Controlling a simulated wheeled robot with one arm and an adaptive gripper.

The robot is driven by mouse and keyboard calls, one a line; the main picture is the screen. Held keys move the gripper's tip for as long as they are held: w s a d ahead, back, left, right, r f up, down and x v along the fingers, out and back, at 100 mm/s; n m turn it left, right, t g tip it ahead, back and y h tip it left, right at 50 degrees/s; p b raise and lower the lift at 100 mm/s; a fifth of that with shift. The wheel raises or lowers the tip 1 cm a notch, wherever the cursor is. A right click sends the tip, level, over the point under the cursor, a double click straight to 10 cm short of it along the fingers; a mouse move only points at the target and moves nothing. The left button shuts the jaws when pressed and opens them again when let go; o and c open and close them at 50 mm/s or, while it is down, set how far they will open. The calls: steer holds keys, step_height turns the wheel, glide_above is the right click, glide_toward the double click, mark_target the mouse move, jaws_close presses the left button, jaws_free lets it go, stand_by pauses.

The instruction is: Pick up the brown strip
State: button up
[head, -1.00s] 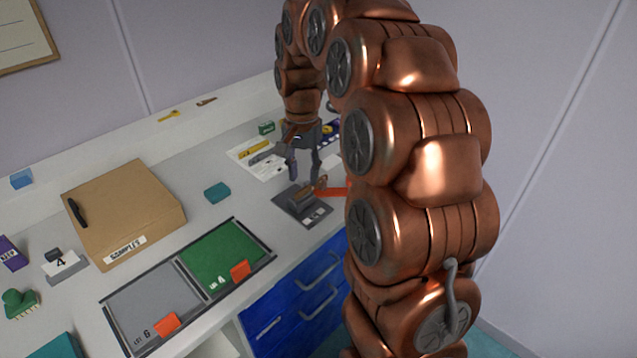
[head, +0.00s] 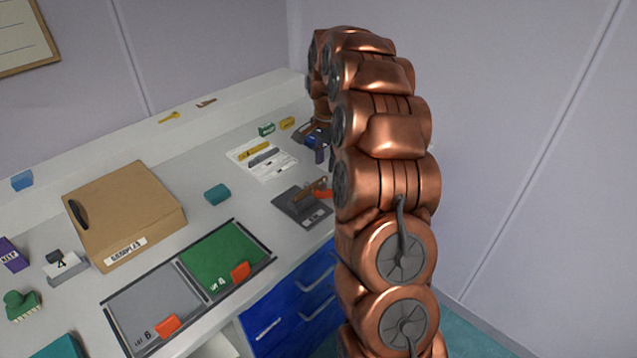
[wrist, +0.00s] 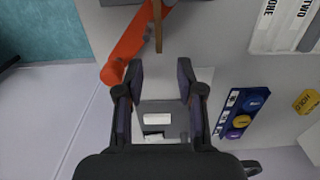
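The brown strip (head: 309,187) shows small in the head view, at a dark grey plate (head: 290,204) near the counter's front edge, beside an orange piece (head: 326,194). In the wrist view a narrow brown strip (wrist: 158,28) is at the top edge, partly cut off, next to the orange piece (wrist: 135,48). My gripper (wrist: 160,76) is open and empty in the wrist view, with its fingertips apart and short of the strip in the picture. In the head view my arm hides most of the gripper.
A white tray (head: 283,167) with tools lies behind the plate. In the wrist view, a blue panel with round buttons (wrist: 229,111) is right of the fingers, and a grey panel with a white label (wrist: 180,119) shows between them. A cardboard box (head: 150,200) stands left.

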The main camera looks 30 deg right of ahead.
mark_target(326, 176)
steer(key=shift+s+f+p, duration=0.1)
steer(key=shift+f+p, duration=0.9)
steer(key=shift+f, duration=1.5)
steer(key=shift+c, duration=0.3)
jaws_close()
